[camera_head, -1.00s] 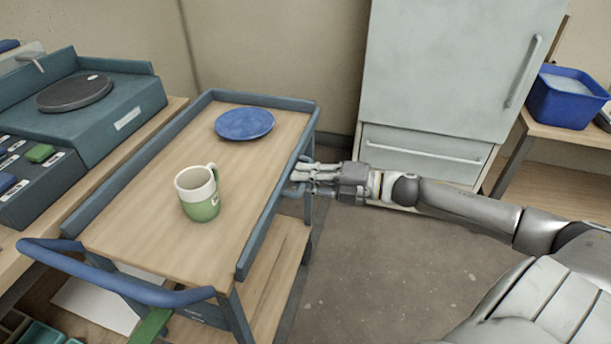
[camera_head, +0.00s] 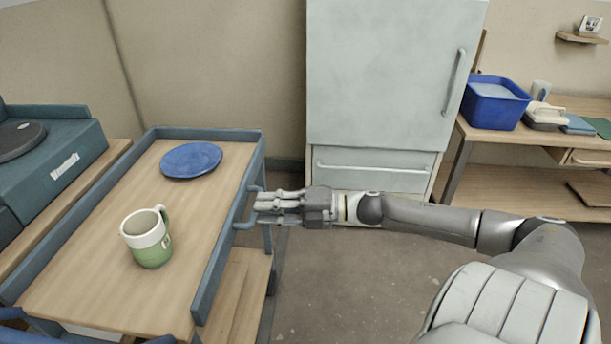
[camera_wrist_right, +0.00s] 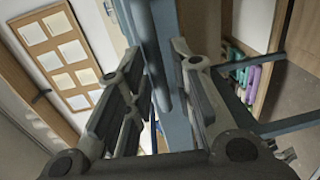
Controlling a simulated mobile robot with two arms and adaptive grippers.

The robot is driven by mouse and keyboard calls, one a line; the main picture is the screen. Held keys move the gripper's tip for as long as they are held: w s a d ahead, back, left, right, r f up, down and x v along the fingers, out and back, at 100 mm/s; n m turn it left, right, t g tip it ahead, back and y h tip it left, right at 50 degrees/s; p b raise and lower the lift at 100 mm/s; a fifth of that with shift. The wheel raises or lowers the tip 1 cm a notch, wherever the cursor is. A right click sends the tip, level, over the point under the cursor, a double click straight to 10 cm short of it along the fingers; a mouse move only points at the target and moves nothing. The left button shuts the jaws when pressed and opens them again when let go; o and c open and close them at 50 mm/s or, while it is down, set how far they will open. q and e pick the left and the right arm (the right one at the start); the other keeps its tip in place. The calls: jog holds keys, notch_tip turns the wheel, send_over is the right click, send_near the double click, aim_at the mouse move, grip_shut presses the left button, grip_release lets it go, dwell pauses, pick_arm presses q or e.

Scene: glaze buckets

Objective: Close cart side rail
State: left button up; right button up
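The cart (camera_head: 105,225) has a wooden top with blue-grey rails. Its side rail (camera_head: 222,250) runs along the right edge and looks roughly upright. A small handle (camera_head: 243,222) sticks out from its outer face. My right gripper (camera_head: 258,205) is at this handle, outside the rail, its fingers pointing left. In the right wrist view the gripper (camera_wrist_right: 157,75) has its fingers spread, with a blue-grey bar (camera_wrist_right: 160,45) showing between them. A clear grip on the handle does not show. My left gripper is not in view.
A green-and-white mug (camera_head: 148,240) and a blue plate (camera_head: 191,160) stand on the cart top. A pale cabinet (camera_head: 385,80) stands behind. A blue tub (camera_head: 493,104) sits on a bench at right. Floor right of the cart is clear.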

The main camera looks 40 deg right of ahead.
jog(key=v, duration=0.9)
jog(key=shift+s, duration=0.25)
jog(key=shift+d, duration=0.1)
dwell(0.3)
